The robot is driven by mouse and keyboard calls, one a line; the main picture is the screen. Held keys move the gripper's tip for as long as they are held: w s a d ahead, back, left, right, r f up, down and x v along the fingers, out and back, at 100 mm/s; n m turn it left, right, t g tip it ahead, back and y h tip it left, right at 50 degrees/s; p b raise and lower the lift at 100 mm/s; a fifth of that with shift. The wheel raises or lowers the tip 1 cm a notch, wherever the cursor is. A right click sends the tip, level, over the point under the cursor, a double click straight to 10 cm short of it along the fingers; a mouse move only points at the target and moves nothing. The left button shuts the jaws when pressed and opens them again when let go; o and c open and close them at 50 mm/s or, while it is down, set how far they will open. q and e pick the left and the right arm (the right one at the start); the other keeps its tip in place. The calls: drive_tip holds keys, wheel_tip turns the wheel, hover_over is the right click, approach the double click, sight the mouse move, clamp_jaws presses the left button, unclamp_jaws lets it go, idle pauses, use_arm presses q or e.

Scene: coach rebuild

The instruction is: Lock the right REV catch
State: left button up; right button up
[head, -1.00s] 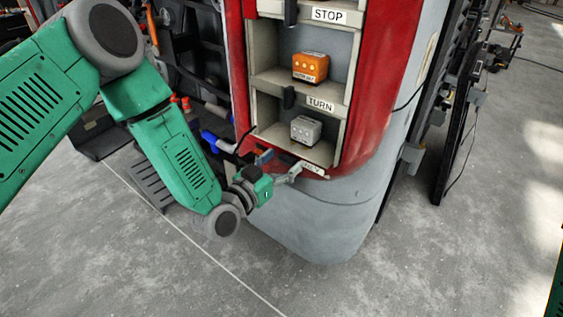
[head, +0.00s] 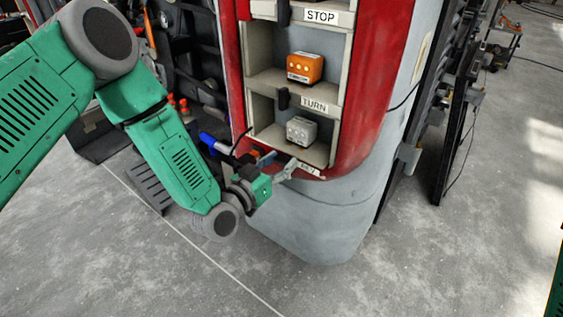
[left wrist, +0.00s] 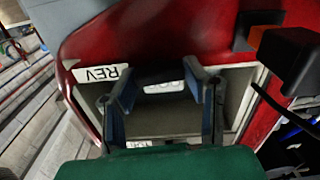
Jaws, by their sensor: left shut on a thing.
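My left gripper (head: 282,166) is at the bottom edge of the red and cream lamp housing, beside the REV label (head: 309,169). In the left wrist view the REV label (left wrist: 101,74) is upside down, left of the fingers. The two blue-grey fingers of the left gripper (left wrist: 164,82) stand apart around a small dark piece (left wrist: 160,76) at the housing's edge, which seems to be the right REV catch. The gripper is shut on it. The fingers hide most of the catch, and its position cannot be told. My right gripper is not in view.
Dark catches stand at the shelves' left sides. A blue-handled thing (head: 213,142) is left of the housing. The grey floor (head: 450,260) in front is clear.

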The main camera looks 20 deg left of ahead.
use_arm(q)
drive_tip(key=n, duration=0.4)
drive_tip(key=shift+s+a+f, duration=0.1)
drive_tip(key=shift+a+f, duration=0.05)
drive_tip(key=shift+f, duration=0.1)
drive_tip(key=n+b, duration=0.1)
drive_tip(key=n, duration=0.4)
drive_tip(key=shift+f, duration=0.15)
drive_tip(key=n+b, duration=0.2)
drive_tip(key=n, duration=0.2)
drive_tip(key=shift+f, duration=0.1)
drive_tip(key=shift+f+n+b, duration=0.1)
drive_tip(key=shift+n+b, duration=0.6)
drive_tip(key=shift+n, duration=1.1)
drive_tip(key=shift+s, duration=0.1)
drive_tip(key=o, duration=1)
drive_tip(key=shift+o, duration=0.7)
drive_tip(key=shift+a+r, duration=0.15)
drive_tip(key=shift+r, duration=0.05)
